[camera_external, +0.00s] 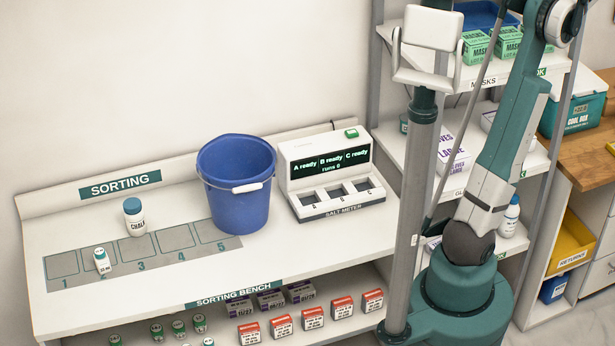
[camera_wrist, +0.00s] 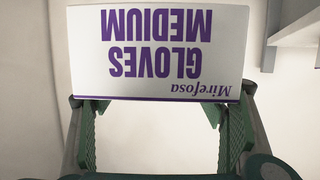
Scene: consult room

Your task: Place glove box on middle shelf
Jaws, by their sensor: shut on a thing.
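A white glove box (camera_wrist: 156,52) with purple print "GLOVES MEDIUM" fills the upper middle of the wrist view, upside down there. My gripper (camera_wrist: 160,115) is shut on it, one green finger at each side. The gripper and the held box are out of the external view. The shelf unit stands behind my arm; its middle shelf (camera_external: 388,147) carries another glove box (camera_external: 453,152) marked "LARGE". My arm and column hide part of that shelf. A shelf edge (camera_wrist: 295,30) shows at the upper right of the wrist view.
Green mask boxes (camera_external: 475,47) stand on the top shelf. A bottle (camera_external: 510,217) stands on the lower shelf. The sorting bench (camera_external: 130,305) at left holds a blue bucket (camera_external: 236,190) and a salt meter (camera_external: 325,175). A cool box (camera_external: 575,113) sits on the right counter.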

